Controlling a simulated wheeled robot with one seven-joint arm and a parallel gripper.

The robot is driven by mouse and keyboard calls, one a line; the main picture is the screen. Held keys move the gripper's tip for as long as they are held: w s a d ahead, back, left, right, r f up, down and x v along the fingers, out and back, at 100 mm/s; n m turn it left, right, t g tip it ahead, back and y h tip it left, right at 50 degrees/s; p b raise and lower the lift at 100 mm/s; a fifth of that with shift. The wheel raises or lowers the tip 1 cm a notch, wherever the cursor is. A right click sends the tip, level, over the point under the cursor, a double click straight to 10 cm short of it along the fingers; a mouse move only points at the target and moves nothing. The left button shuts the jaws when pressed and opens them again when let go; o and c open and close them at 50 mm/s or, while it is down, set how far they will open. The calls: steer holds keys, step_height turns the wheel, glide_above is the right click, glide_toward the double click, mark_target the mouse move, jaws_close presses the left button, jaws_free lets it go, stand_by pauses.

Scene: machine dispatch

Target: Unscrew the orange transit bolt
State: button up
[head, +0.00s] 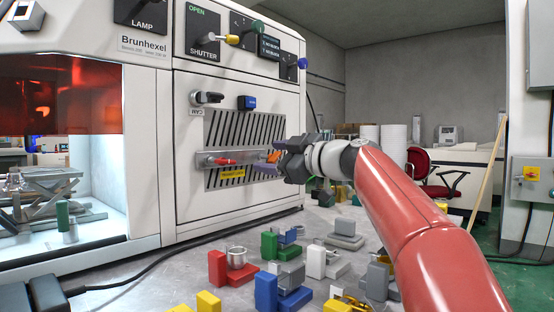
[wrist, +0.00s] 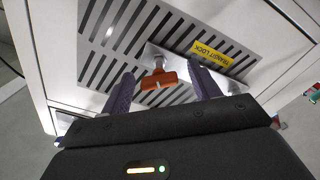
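The orange transit bolt (head: 272,157) sticks out of a metal plate on the machine's slotted front panel. In the wrist view the orange bolt (wrist: 158,80) has a T-shaped handle lying roughly crosswise, with its shaft going into the plate (wrist: 178,60). A yellow "TRANSIT LOCK" label (wrist: 210,53) is beside it. My gripper (head: 271,157) is open, pointing at the panel. In the wrist view my gripper's purple fingers (wrist: 160,75) stand on either side of the handle, with a visible gap on each side. I cannot tell exactly how deep the handle sits between them.
A red handle (head: 222,161) sits on the same plate, to the left. Coloured blocks and fixtures (head: 290,276) crowd the grey table below. A yellow-and-grey shutter lever (head: 215,38) is higher up.

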stand_by(0.4)
steer(key=shift+b+v, duration=0.85)
steer(key=shift+v, duration=0.1)
steer(key=shift+b+v, duration=0.3)
steer(key=shift+v, duration=0.8)
steer(key=shift+c, duration=0.2)
